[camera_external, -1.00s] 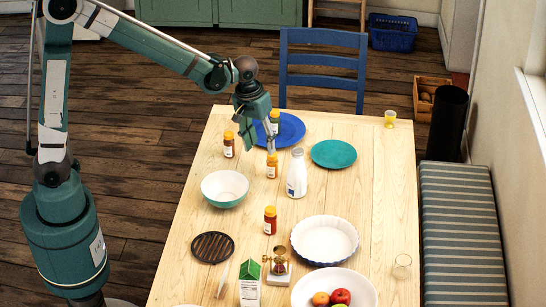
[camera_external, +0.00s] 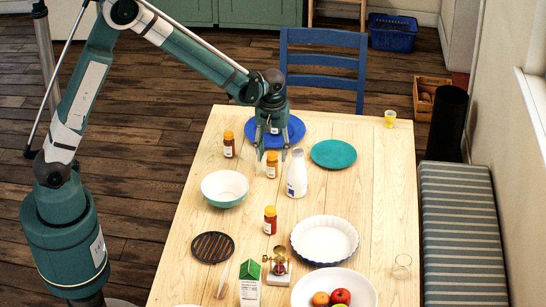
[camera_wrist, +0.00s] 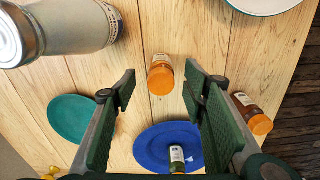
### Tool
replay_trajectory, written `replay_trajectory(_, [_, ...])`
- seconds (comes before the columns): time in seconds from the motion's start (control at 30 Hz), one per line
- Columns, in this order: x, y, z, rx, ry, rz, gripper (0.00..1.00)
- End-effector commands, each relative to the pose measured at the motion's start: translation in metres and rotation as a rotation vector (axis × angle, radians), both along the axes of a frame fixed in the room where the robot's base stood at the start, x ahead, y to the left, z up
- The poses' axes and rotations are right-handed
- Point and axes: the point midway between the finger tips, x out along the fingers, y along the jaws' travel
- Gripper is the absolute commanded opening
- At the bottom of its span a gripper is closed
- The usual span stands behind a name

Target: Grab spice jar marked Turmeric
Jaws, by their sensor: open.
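Several spice jars have labels too small or turned away to read, so I cannot tell which is Turmeric. An orange-capped jar (camera_external: 272,169) stands on the table, left of the milk bottle. My gripper (camera_external: 271,152) is open above it, with the fingers spread to either side. In the wrist view the same jar (camera_wrist: 161,78) shows between the open fingers, with nothing gripped. A second orange-capped jar (camera_external: 229,147) stands to the left and shows right of the fingers in the wrist view (camera_wrist: 252,113). A third (camera_external: 270,221) stands nearer the front.
The milk bottle (camera_external: 297,175) stands close right of the gripper. The blue plate (camera_external: 296,130) lies behind, the teal plate (camera_external: 334,154) to the right. A bowl (camera_external: 225,188) and white pie dish (camera_external: 325,239) are nearer. The table's right side is mostly clear.

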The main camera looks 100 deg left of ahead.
Motion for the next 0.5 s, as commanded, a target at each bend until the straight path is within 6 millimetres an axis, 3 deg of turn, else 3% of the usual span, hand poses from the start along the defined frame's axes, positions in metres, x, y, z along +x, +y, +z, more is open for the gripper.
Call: replay_trajectory(0.5, [0.0003,0.0012,-0.0076,-0.001,0.002,0.003,0.43])
